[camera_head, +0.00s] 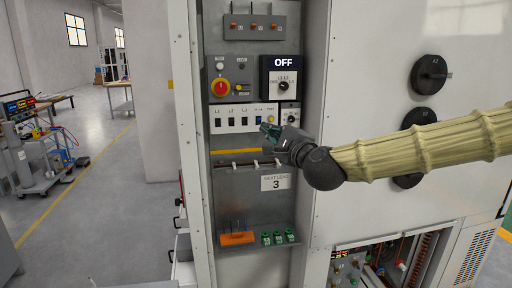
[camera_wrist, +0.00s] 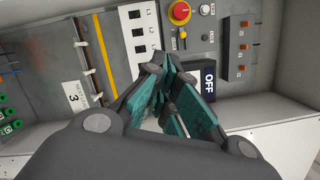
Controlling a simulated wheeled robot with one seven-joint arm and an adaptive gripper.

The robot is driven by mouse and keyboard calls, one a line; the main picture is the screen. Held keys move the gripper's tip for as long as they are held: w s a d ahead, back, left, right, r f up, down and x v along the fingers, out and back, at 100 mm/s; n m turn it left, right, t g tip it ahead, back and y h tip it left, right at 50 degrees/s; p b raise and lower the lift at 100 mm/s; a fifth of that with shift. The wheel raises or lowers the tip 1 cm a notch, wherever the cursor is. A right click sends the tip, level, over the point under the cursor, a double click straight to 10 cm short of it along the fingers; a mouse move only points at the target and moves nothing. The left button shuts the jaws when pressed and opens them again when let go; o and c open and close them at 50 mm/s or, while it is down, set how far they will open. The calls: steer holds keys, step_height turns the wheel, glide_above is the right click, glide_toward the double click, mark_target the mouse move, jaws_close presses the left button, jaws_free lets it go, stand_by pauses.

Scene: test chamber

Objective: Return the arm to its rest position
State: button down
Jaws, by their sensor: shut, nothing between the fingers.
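My arm reaches in from the right of the head view in a beige ribbed sleeve. My gripper (camera_head: 270,131) is in front of the open panel, near the lower edge of the row of white switches (camera_head: 238,118). In the wrist view my gripper (camera_wrist: 165,75) shows teal finger pads close together, with nothing between them. I cannot tell whether the fingertips touch the panel. The black OFF selector (camera_head: 282,77) is above my gripper in the head view; it also shows beside the fingers in the wrist view (camera_wrist: 200,85).
A red knob (camera_head: 220,88) sits left of the selector. A shelf below holds an orange block (camera_head: 237,239) and green connectors (camera_head: 278,237). A "NEXT LEAD 3" label (camera_head: 275,182) is under my gripper. Cabinet walls flank the panel. Open floor (camera_head: 90,200) lies left.

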step_height(320, 180, down, 25)
steer(key=s+a+n+g+h, duration=0.1)
steer(key=s+a+n+g, duration=0.15)
steer(key=n+g, duration=0.2)
steer(key=s+d+f+n+g+h, duration=0.15)
steer(key=s+f, duration=0.35)
steer(key=f, duration=0.6)
steer(key=s+d+f+n+g, duration=0.25)
steer(key=s+f, duration=0.35)
steer(key=f, duration=0.5)
steer(key=s+d+f+n+g+h, duration=0.1)
steer(key=s+d+f+n+g, duration=0.2)
steer(key=s, duration=0.8)
steer(key=s+d+f+n+g+h, duration=0.2)
steer(key=s+d+f+n, duration=0.1)
steer(key=s+d+f, duration=0.5)
steer(key=s+d+f+n+g+h, duration=0.2)
steer(key=s+d+f, duration=0.4)
steer(key=s+f, duration=0.6)
steer(key=s+n+g, duration=0.1)
steer(key=s, duration=0.2)
steer(key=shift+f+g, duration=0.15)
steer(key=shift+g, duration=0.2)
